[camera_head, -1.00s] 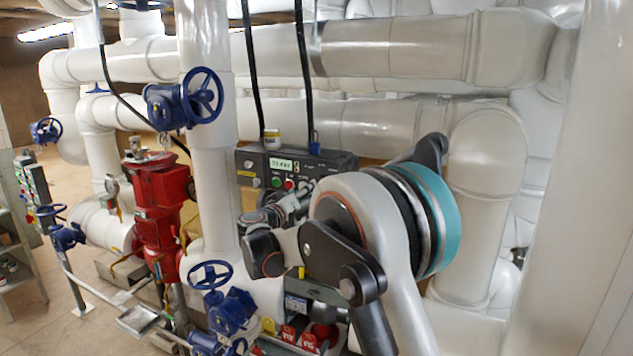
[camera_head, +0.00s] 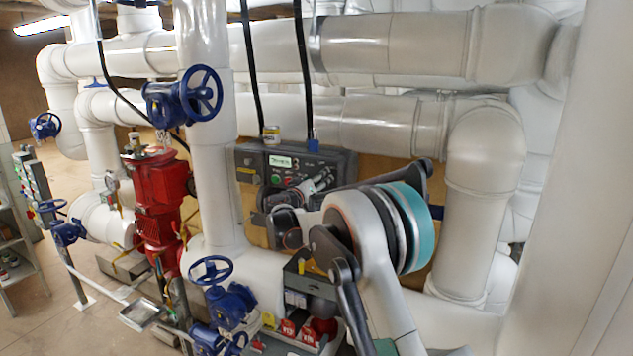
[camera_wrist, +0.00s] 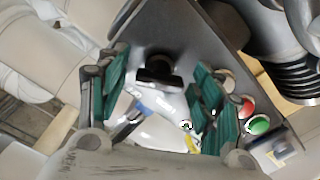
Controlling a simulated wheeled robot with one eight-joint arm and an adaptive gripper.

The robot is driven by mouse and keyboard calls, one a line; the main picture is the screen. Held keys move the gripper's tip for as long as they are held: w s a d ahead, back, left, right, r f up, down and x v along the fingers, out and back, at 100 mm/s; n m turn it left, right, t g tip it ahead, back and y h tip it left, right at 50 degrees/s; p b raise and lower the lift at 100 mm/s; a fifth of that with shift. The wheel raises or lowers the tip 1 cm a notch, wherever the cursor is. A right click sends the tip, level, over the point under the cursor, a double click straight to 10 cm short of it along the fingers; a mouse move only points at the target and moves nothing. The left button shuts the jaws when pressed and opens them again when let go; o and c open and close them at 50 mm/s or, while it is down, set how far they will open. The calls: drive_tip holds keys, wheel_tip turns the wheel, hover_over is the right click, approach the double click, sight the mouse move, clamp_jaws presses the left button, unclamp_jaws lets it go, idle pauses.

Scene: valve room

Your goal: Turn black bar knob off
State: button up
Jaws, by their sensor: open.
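A black bar knob (camera_wrist: 158,72) shows at the upper middle of the wrist view, on the dark grey control panel (camera_wrist: 185,35). Its bar lies roughly level across that picture. My gripper (camera_wrist: 162,84) is open, with its green-padded fingers to the left and right of the knob. I see no clear contact between the pads and the knob. In the head view my gripper (camera_head: 320,181) is in front of the right part of the panel (camera_head: 249,161). It hides the knob there.
A red button (camera_wrist: 247,107) and a green button (camera_wrist: 258,124) sit right of my gripper in the wrist view. Black cables (camera_head: 304,70) run up from the panel's top. A white pipe (camera_head: 210,140) stands left of the panel. A blue valve wheel (camera_head: 202,93) and red pump (camera_head: 158,195) are farther left.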

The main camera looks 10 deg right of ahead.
drive_tip(key=c, duration=1.1)
drive_tip(key=shift+n+b, duration=0.4)
drive_tip(key=shift+b, duration=0.1)
drive_tip(key=shift+f+n+b, duration=0.15)
drive_tip(key=shift+n+b, duration=0.45)
drive_tip(key=shift+b, duration=0.05)
drive_tip(key=n+b, duration=0.2)
drive_tip(key=n, duration=0.1)
drive_tip(key=shift+b, duration=0.3)
drive_tip(key=n+b, duration=0.3)
drive_tip(key=n, duration=0.3)
drive_tip(key=shift+n, duration=0.5)
